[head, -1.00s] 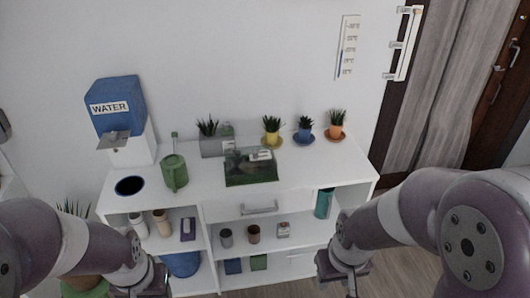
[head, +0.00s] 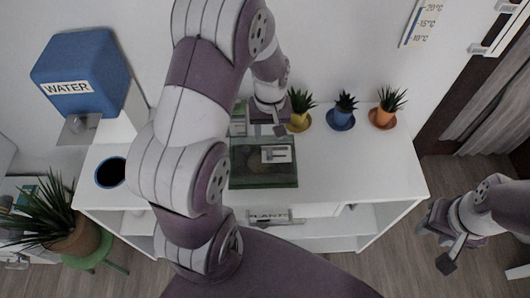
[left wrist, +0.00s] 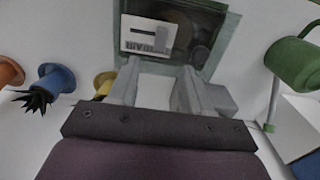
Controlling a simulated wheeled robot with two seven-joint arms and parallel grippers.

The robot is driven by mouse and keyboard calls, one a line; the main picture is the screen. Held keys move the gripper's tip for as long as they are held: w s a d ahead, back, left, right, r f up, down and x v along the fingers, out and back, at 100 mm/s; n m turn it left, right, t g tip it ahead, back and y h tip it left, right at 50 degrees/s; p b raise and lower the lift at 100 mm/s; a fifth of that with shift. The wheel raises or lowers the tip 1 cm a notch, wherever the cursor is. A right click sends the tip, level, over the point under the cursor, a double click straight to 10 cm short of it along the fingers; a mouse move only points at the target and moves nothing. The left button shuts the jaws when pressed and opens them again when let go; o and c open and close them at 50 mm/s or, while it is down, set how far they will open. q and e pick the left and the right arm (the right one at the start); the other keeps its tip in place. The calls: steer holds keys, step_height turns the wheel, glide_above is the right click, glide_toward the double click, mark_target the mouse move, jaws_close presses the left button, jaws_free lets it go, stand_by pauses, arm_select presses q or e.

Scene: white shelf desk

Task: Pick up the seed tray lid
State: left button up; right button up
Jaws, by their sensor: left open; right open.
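The seed tray with its see-through dark green lid (head: 250,172) sits on the white desk top. A white label or handle piece (head: 277,153) shows on it. In the left wrist view the lid (left wrist: 210,62) is at top centre, just beyond my fingers. My left gripper (head: 266,128) is over the desk at the tray's back edge, pointing down. In the left wrist view the left gripper (left wrist: 158,92) has its two grey fingers apart with nothing between them. I cannot tell whether they touch the lid. My right gripper (head: 437,243) is open and empty, right of the desk.
Yellow (head: 299,121), blue (head: 341,119) and orange (head: 383,117) plant pots stand along the back. A blue water dispenser (head: 80,75) is at left. The green watering can (left wrist: 298,65) shows in the left wrist view; my left arm hides it in the head view.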

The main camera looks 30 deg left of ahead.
mark_target(270, 146)
arm_select(q)
step_height(270, 146, down, 7)
steer(key=shift+s+d+r+p, duration=0.1)
steer(key=shift+p, duration=0.35)
jaws_close()
